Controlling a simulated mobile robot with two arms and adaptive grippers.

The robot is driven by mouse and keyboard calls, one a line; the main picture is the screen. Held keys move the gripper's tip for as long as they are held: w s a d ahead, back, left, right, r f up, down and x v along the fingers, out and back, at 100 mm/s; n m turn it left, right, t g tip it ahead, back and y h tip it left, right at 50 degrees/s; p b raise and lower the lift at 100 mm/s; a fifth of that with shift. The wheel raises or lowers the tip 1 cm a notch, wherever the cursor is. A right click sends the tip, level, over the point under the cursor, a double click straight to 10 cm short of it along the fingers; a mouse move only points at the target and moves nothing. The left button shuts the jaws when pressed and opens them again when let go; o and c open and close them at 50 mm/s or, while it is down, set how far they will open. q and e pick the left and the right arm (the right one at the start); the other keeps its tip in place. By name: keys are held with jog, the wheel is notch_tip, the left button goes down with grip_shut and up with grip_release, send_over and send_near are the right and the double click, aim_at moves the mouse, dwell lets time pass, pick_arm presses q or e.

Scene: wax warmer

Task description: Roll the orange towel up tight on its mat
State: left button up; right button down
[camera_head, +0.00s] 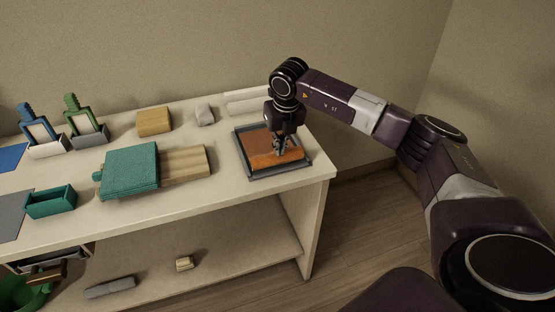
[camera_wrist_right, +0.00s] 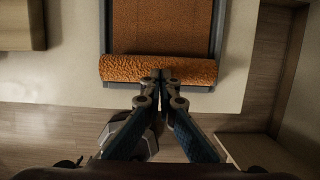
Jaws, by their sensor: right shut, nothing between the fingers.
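The orange towel (camera_head: 262,153) lies on a dark grey mat (camera_head: 282,175) at the right end of the table. In the right wrist view the towel (camera_wrist_right: 160,28) lies flat over most of the mat (camera_wrist_right: 222,25). Its near edge forms a thick roll (camera_wrist_right: 190,70) across the mat's near end. My right gripper (camera_head: 279,152) points down over the towel. Its shut fingertips (camera_wrist_right: 162,76) are at the middle of the roll, with nothing between them. I cannot tell whether they touch it. My left gripper is not in view.
A wooden block (camera_head: 154,121) and a grey piece (camera_head: 205,114) stand behind. The table's right edge is close to the mat. A lower shelf (camera_head: 230,255) holds small items.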

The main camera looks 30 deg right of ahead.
jog(key=shift+w+f, duration=0.1)
jog(key=shift+f, duration=0.05)
jog(key=shift+w+d, duration=0.1)
jog(key=shift+w, duration=0.3)
jog(key=shift+w, duration=0.15)
dwell(0.4)
jog(key=shift+w+d, duration=0.1)
jog(key=shift+w, duration=0.3)
jog(key=shift+w+b, duration=0.1)
jog(key=shift+b, duration=0.2)
jog(key=shift+w+d, duration=0.1)
jog(key=shift+w, duration=0.2)
